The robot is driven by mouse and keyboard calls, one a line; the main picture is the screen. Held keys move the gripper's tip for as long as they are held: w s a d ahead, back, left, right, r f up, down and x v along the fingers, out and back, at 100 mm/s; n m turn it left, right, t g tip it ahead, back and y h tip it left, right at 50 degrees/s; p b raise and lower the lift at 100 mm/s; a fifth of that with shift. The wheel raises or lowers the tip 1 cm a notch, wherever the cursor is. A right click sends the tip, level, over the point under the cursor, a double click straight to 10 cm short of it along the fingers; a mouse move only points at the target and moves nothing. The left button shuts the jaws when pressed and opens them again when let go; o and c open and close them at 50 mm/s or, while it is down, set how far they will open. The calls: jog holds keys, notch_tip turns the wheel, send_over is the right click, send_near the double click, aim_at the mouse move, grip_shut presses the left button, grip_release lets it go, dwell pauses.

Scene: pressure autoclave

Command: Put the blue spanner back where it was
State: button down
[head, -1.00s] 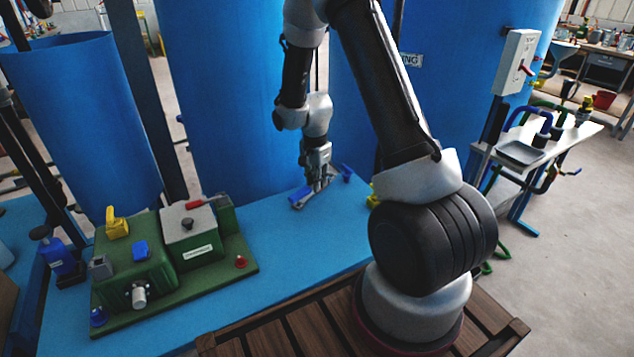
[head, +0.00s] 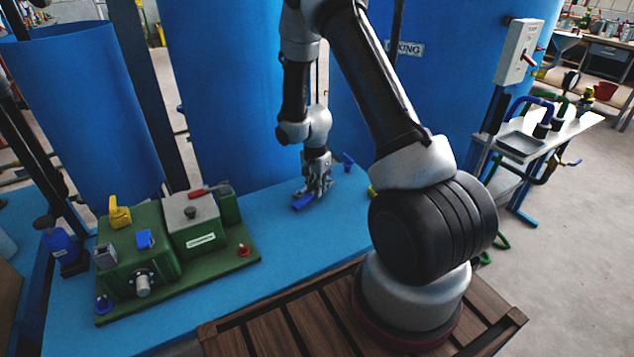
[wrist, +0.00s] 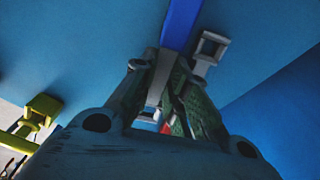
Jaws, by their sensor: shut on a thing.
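The blue spanner (head: 303,203) is in my gripper (head: 318,192), over the blue bench top. Its blue end sticks out to the front left of the fingers. In the wrist view a blue bar (wrist: 181,22), likely the spanner's handle, runs up from between my gripper's fingers (wrist: 172,85). Much of the spanner is hidden by the fingers. I cannot tell whether it touches the bench.
A green machine (head: 150,250) with a red-handled part stands on the left of the blue bench (head: 270,245). A small blue item (head: 347,159) stands behind my gripper. A yellow item (head: 372,191) is to its right. Large blue tanks (head: 225,90) rise behind.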

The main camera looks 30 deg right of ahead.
jog(key=shift+f, duration=0.5)
dwell(0.4)
jog(key=shift+s+f, duration=0.3)
jog(key=shift+f, duration=0.2)
jog(key=c, duration=1.5)
grip_release()
jog(key=shift+o, duration=0.8)
jog(key=shift+w+f, duration=0.2)
